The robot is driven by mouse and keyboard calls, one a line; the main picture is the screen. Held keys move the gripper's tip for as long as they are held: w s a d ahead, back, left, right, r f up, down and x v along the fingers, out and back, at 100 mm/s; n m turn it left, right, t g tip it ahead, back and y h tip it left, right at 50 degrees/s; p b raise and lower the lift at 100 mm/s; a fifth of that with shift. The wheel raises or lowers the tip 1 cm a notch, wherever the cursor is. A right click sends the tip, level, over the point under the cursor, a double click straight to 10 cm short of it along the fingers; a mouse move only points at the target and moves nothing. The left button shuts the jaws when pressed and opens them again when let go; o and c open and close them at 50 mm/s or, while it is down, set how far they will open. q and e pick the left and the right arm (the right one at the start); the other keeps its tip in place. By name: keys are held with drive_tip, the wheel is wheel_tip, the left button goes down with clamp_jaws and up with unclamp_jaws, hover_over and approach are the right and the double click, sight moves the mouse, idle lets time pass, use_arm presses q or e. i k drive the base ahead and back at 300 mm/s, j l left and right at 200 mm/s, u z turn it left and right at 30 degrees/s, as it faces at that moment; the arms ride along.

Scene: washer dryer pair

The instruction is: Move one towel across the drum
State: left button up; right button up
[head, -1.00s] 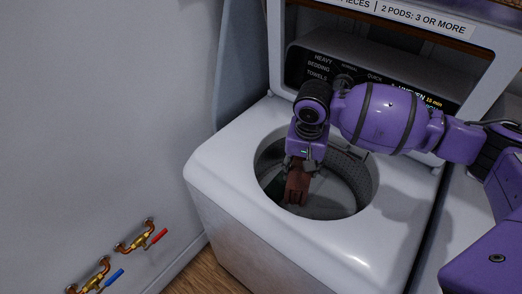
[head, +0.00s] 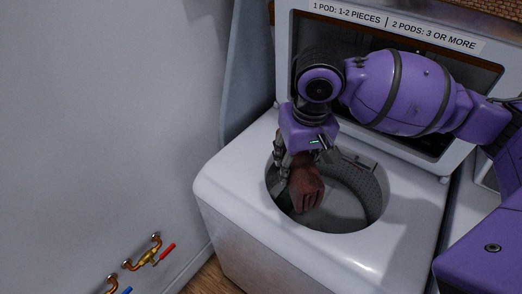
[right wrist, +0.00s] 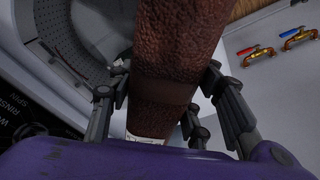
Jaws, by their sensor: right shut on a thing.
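A reddish-brown towel (head: 308,190) hangs from my right gripper (head: 302,163) over the round opening of the top-load washer's drum (head: 352,197). My right gripper is shut on the towel. In the right wrist view, the towel (right wrist: 180,45) runs between the fingers of the gripper (right wrist: 160,98) and fills the middle of the picture. The towel's lower end overlaps the drum opening in the head view; its exact height over the rim is hard to tell. Part of the perforated drum wall (right wrist: 75,35) shows beside the towel in the right wrist view. My left gripper is out of view.
The washer's white top (head: 235,178) surrounds the opening. The raised lid (head: 462,75) stands behind my right arm, with a label (head: 395,25) above it. A grey wall with brass taps (head: 150,250) is at the left. Wood floor shows at the bottom.

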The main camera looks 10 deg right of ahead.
sight(340, 230)
drive_tip(key=i+j+z, duration=0.15)
drive_tip(key=j, duration=0.2)
drive_tip(key=i+j+z, duration=0.15)
drive_tip(key=j+z, duration=0.1)
drive_tip(key=z, duration=0.35)
drive_tip(key=i+j+z, duration=0.1)
drive_tip(key=z, duration=0.4)
drive_tip(key=l, duration=0.3)
drive_tip(key=k+l, duration=0.1)
drive_tip(key=l, duration=0.2)
